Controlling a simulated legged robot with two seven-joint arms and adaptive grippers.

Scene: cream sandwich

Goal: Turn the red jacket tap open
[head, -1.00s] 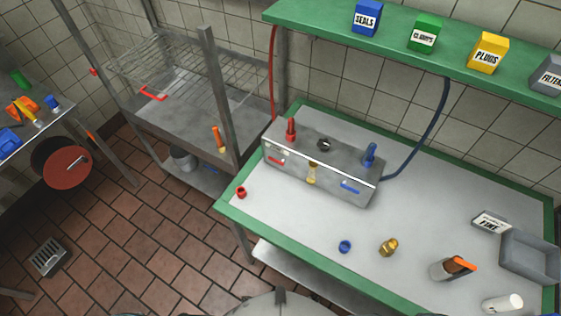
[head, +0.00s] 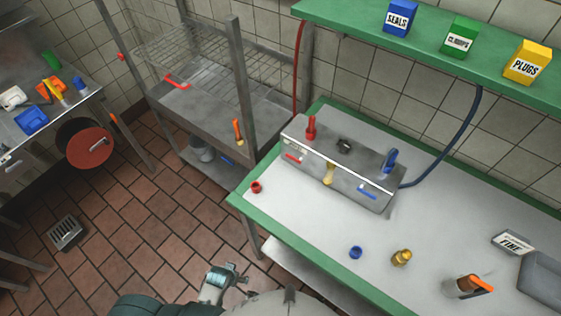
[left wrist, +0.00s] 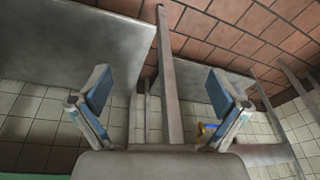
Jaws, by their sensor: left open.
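The red tap handle (head: 311,127) stands upright on top of the left end of a steel box (head: 335,175) on the green-edged bench. A blue tap handle (head: 390,160) stands on the box's right end. My left arm shows low in the head view, in front of the bench and well away from the taps. In the left wrist view my left gripper (left wrist: 158,88) is open, with two blue-padded fingers apart and nothing between them. My right gripper is not in view.
A red ring (head: 257,187), a blue ring (head: 356,252), a brass fitting (head: 401,258) and a cup (head: 466,287) sit on the bench (head: 300,230). A green shelf (head: 430,50) overhangs behind. A steel rack (head: 205,110) stands left; tiled floor is open in front.

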